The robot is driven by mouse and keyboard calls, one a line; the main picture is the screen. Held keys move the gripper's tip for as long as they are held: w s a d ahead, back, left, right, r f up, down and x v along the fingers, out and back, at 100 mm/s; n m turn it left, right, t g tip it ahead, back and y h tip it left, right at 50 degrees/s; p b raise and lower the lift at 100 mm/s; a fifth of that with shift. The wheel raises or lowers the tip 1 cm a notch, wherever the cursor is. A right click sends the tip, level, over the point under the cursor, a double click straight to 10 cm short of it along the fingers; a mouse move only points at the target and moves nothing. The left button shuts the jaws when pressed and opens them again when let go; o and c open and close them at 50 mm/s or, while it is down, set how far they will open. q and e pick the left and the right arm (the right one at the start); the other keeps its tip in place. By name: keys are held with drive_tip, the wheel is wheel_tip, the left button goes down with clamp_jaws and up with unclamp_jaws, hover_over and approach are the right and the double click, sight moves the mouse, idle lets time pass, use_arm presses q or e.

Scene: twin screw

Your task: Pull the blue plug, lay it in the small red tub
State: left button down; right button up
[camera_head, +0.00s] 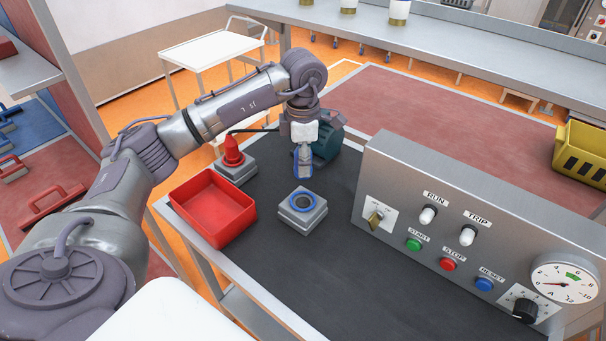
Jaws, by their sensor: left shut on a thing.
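My left gripper (302,172) reaches in from the left and points down above the blue-ringed socket (302,224). It is shut, with a little blue showing at its fingers; the blue plug is mostly hidden by them. The socket is a grey block with a blue ring around a dark opening, and it stands apart below the fingertips. The small red tub (213,232) is at the left edge of the dark bench top, left of the socket. It looks empty. My right gripper is not in view.
A red plug (232,152) stands in a grey socket behind the tub. A teal motor (326,143) is behind my gripper. A grey control panel (470,240) with knobs, buttons and a gauge fills the right. The dark bench top (300,285) is clear in front.

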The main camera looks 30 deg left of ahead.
use_arm(q)
drive_tip(key=shift+r+p, duration=1.8)
drive_tip(key=shift+r, duration=1.2)
